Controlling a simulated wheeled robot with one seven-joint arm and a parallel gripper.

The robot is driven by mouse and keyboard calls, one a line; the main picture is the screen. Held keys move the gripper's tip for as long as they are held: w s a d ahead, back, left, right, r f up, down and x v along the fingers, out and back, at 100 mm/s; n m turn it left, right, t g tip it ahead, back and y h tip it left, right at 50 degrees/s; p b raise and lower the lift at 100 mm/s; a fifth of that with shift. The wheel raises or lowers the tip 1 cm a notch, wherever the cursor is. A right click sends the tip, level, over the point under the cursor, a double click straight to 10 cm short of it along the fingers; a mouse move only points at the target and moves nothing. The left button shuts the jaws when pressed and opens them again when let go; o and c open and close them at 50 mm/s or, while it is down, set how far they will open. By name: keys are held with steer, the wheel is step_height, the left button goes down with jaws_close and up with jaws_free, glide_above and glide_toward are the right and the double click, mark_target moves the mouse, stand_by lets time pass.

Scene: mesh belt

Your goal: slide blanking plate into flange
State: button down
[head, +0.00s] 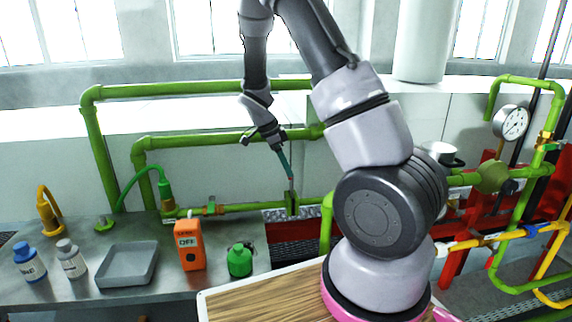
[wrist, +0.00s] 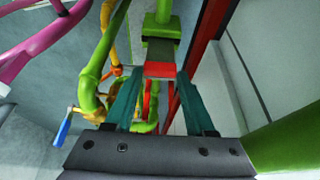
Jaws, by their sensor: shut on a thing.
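My gripper (head: 288,174) has teal fingers pointing down over the green pipe line in the head view. In the wrist view my gripper (wrist: 159,78) is shut on the red end of the blanking plate (wrist: 160,70). A grey part of the plate shows beyond the red end, towards the green flange (wrist: 160,28). In the head view the flange (head: 292,204) stands on the low pipe right below the fingertips. The plate is very small there and lines up roughly over the flange. I cannot tell whether its lower edge is inside the slot.
Left of the flange, a steel bench holds an orange meter (head: 189,245), a green bottle-like item (head: 240,260), a grey tray (head: 128,265) and two bottles. Green pipes (head: 200,91) run behind the gripper. A red frame and pressure gauge (head: 511,122) stand at right.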

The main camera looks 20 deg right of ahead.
mark_target(291, 188)
steer(key=shift+f, duration=2.3)
steer(key=shift+c, duration=0.8)
jaws_free()
steer(key=v, duration=1)
steer(key=shift+r, duration=0.35)
